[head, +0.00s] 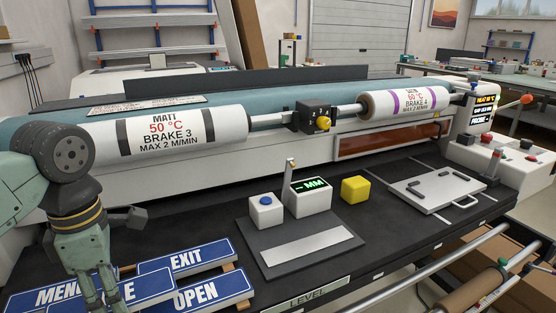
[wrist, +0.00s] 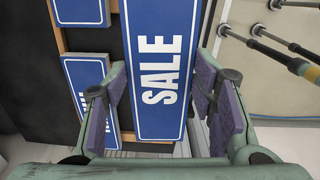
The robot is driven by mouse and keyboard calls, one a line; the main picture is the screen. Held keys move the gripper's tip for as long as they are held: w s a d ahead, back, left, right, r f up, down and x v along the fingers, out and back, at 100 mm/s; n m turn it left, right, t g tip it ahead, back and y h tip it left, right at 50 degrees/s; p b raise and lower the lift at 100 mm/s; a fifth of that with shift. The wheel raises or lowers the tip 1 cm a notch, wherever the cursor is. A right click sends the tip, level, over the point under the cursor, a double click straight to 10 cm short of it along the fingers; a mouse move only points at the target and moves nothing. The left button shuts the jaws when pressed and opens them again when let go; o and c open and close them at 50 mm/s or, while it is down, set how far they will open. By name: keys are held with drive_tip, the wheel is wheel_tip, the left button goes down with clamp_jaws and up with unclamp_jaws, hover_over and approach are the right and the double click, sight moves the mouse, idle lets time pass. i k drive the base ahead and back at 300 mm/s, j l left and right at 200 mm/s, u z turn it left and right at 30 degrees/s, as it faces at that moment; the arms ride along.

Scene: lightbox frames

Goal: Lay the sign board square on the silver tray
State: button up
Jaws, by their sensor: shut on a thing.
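The sign board my gripper (head: 97,300) holds is blue with a white border and reads SALE (wrist: 160,60) in the wrist view. In the head view only its end with the letter E (head: 150,287) shows beside my fingers. In the wrist view my gripper (wrist: 158,100) has a purple-padded finger on each long side of the board. The board is low among the other signs; I cannot tell if it is clear of what lies below. The silver tray (head: 462,196) lies flat at the right of the dark bench, with a front handle and black bars on it.
A gauge block (head: 310,200), a blue-button block (head: 266,212) and a yellow cube (head: 355,189) stand between signs and tray. Large rollers (head: 185,133) run behind.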

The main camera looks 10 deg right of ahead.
sight(441, 185)
drive_tip(key=i+l+u, duration=0.15)
drive_tip(key=l, duration=0.7)
drive_tip(key=l+u, duration=0.2)
drive_tip(key=l, duration=0.6)
drive_tip(key=i+l+u, duration=0.15)
drive_tip(key=l, duration=0.7)
drive_tip(key=k+l+u, duration=0.15)
drive_tip(key=l, duration=0.7)
drive_tip(key=l+u, duration=0.15)
drive_tip(key=l, duration=0.7)
drive_tip(key=k+l+u, duration=0.2)
drive_tip(key=l, duration=0.65)
drive_tip(key=i, duration=0.05)
